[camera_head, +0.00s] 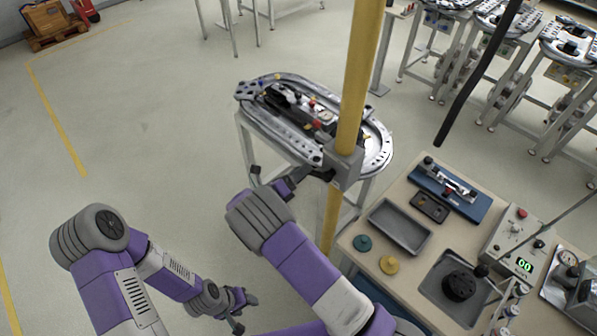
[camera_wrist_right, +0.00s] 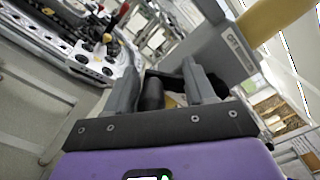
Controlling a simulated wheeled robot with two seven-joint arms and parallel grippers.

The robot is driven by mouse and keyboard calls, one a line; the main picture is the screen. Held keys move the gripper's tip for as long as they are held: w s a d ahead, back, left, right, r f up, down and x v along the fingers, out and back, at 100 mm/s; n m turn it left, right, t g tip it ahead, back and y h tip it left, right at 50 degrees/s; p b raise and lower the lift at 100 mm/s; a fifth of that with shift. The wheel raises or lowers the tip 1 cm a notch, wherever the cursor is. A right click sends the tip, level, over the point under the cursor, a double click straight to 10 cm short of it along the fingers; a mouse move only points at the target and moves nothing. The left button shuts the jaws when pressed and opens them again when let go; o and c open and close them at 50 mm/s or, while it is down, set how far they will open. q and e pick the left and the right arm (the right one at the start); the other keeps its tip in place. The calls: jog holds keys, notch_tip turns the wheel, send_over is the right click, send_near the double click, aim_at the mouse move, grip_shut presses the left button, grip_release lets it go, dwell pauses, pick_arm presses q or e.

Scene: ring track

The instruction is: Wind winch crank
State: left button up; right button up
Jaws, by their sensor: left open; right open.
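The winch is a grey housing (camera_head: 345,168) on a yellow post (camera_head: 361,70). In the right wrist view, the housing (camera_wrist_right: 222,58) stands just beyond my fingers, with the post (camera_wrist_right: 275,18) at upper right. My right gripper (camera_head: 283,181) is beside the winch, left of the post. In its wrist view, the fingers (camera_wrist_right: 163,82) are apart, with the dark cylindrical crank grip (camera_wrist_right: 152,94) between them. I cannot tell whether either finger touches it. The crank arm is partly hidden. My left gripper (camera_head: 236,309) is open and empty, low above the floor.
An oval ring track on a stand (camera_head: 262,118) is behind the winch. At right, a workbench (camera_head: 365,232) holds a grey tray (camera_head: 399,226), green and yellow discs, and a control box (camera_head: 514,240) showing 00. The floor at left is clear.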

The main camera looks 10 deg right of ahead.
jog(key=shift+a+r, duration=0.1)
jog(key=shift+a, duration=0.05)
dwell(0.4)
jog(key=shift+s+a, duration=0.15)
jog(key=shift+a, duration=0.1)
jog(key=b+v, duration=0.1)
jog(key=v, duration=0.5)
jog(key=shift+s+a, duration=0.25)
jog(key=shift+a, duration=0.05)
